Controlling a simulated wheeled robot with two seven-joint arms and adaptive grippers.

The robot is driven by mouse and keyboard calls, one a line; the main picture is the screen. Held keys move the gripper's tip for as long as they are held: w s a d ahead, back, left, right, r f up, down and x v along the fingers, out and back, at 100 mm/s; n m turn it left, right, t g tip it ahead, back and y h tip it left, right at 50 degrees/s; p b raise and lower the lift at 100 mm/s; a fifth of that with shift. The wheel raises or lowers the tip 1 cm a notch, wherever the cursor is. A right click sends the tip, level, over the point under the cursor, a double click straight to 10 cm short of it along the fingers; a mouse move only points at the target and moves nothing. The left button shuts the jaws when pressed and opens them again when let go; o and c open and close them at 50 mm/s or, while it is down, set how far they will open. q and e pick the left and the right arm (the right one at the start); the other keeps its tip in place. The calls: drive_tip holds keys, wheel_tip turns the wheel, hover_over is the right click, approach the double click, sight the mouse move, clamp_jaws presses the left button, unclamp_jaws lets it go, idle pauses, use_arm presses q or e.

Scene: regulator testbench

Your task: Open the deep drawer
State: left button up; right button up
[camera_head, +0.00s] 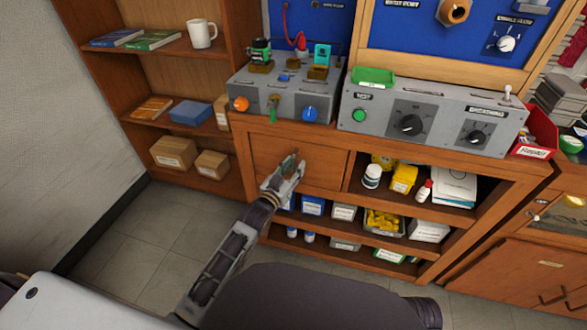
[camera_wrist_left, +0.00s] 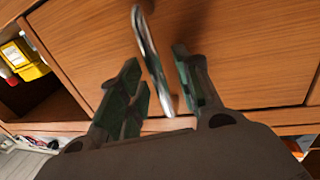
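A wide wooden drawer front (camera_head: 325,167) sits under the worktop, left of the open shelves. It looks shut, level with its frame. It also fills much of the left wrist view (camera_wrist_left: 250,45). A shiny metal bar handle (camera_wrist_left: 150,55) crosses the drawer front there. My left gripper (camera_head: 293,163) is at the drawer front in the head view and hides most of the handle. In the left wrist view its two fingers (camera_wrist_left: 158,75) are apart, one on each side of the handle. Neither clearly presses on it. My right gripper is out of view.
Open shelves (camera_head: 405,208) with bottles and boxes are right of the drawer. A bookcase (camera_head: 140,120) with boxes and a white mug (camera_head: 201,34) stands left. Grey control boxes (camera_head: 430,115) stand on the worktop. The tiled floor (camera_head: 150,245) in front is clear.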

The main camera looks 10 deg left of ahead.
use_arm(q)
drive_tip(key=shift+w, duration=0.15)
clamp_jaws()
idle(0.4)
